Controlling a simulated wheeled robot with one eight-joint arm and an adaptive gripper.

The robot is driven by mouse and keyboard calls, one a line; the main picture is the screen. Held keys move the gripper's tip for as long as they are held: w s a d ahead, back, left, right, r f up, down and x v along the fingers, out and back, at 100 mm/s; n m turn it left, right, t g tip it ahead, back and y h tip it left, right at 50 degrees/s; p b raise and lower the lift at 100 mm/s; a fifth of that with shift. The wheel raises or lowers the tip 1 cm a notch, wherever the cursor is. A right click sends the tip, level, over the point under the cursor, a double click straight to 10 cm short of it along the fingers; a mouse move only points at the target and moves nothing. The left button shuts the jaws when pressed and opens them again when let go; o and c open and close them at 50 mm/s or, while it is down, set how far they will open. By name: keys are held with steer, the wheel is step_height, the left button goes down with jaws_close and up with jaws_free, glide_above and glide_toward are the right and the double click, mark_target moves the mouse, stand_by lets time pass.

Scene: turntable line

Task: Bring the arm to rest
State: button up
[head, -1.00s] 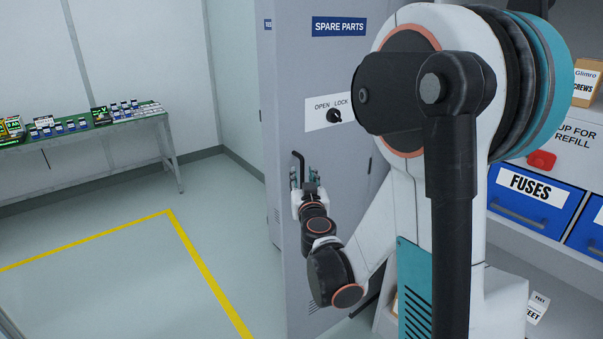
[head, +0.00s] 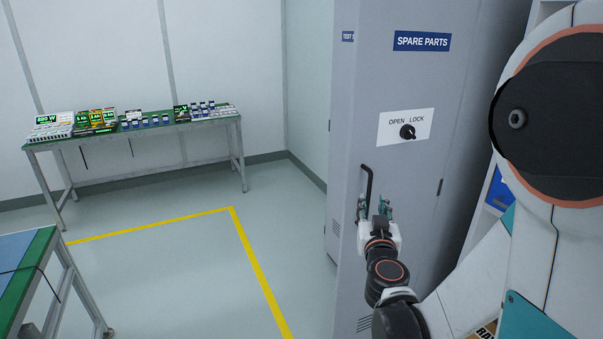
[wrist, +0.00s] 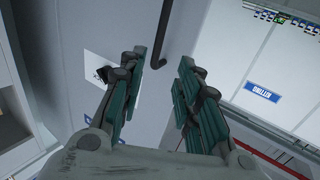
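My gripper (head: 374,208) is in front of the grey spare parts cabinet (head: 408,85), by its black bar handle (head: 368,182). In the wrist view my gripper (wrist: 162,64) has its teal fingers spread apart with nothing between them. The handle (wrist: 163,32) shows just beyond the fingertips there; I cannot tell whether a finger touches it. My arm (head: 388,270) reaches forward from the lower right of the head view, and its large white upper part fills the right side.
A green-topped bench (head: 150,129) with several boxed items stands at the back left. Another table edge (head: 38,250) is at lower left. The floor inside the yellow line (head: 262,278) is clear.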

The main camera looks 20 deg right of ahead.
steer(key=s+a+r+n+y, duration=0.1)
steer(key=a+r+n+y, duration=0.15)
steer(key=a, duration=0.25)
steer(key=s+a+r+n+g+y, duration=0.1)
steer(key=a+n+y, duration=0.1)
steer(key=a+y, duration=0.3)
steer(key=s+a+r+n+y, duration=0.1)
steer(key=a+n+y, duration=0.1)
steer(key=a, duration=0.4)
steer(key=s+f+m+g+h, duration=0.1)
steer(key=s+f+g, duration=0.2)
steer(key=s, duration=0.6)
steer(key=s+f+m+g+h, duration=0.1)
steer(key=s+f+g, duration=0.3)
steer(key=s, duration=0.6)
steer(key=shift+f+g, duration=0.2)
steer(key=shift+g, duration=0.6)
steer(key=shift+d+h, duration=0.15)
steer(key=shift+h, duration=0.1)
